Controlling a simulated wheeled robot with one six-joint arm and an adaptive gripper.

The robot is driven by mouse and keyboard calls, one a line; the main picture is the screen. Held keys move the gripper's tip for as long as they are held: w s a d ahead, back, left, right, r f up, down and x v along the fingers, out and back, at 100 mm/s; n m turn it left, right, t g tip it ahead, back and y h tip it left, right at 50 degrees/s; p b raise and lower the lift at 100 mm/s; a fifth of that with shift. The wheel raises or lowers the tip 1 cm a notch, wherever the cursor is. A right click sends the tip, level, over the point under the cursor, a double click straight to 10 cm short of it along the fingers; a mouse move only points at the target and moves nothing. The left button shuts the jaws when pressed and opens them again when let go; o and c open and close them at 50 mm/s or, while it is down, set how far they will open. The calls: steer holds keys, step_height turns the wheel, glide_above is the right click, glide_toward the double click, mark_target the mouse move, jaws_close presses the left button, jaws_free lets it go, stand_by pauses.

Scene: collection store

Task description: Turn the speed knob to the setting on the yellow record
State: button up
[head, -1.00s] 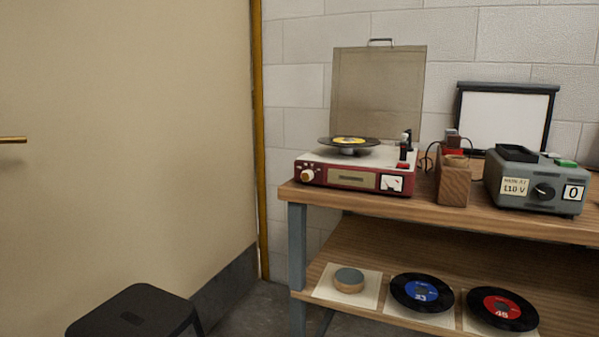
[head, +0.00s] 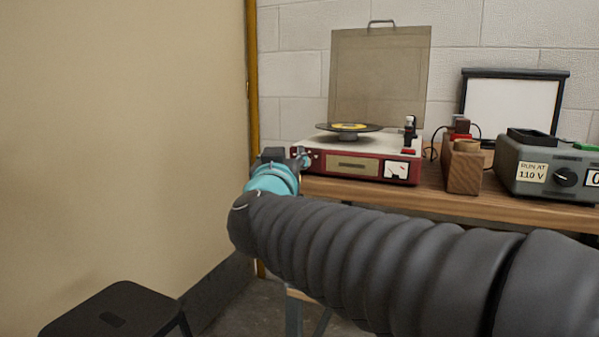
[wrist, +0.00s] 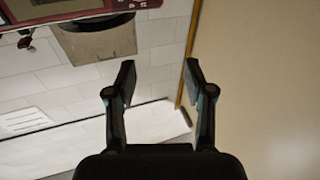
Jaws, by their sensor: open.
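The record player (head: 352,167) has a dark red front and stands at the left end of the wooden bench, its clear lid (head: 380,75) raised. The record with the yellow label (head: 348,126) lies on its platter; its print is too small to read. My gripper (head: 300,157) is at the left front corner of the player and hides the speed knob's area in the head view. In the wrist view my gripper (wrist: 158,78) is open and empty, with the player's red body (wrist: 75,12) upside down at the top left. The knob's setting cannot be read.
A wooden block (head: 462,170) and a grey power unit (head: 545,165) marked 110 V stand right of the player. A white framed panel (head: 514,108) is behind them. A black stool (head: 115,310) is at lower left, beside the beige door (head: 120,130).

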step_height(320, 180, down, 4)
steer(key=s+a+m+g+h, duration=0.2)
steer(key=a+m+g+h, duration=0.1)
steer(key=h, duration=0.3)
steer(key=b+x, duration=0.2)
steer(key=x, duration=1.2)
steer(key=shift+d, duration=0.15)
jaws_close()
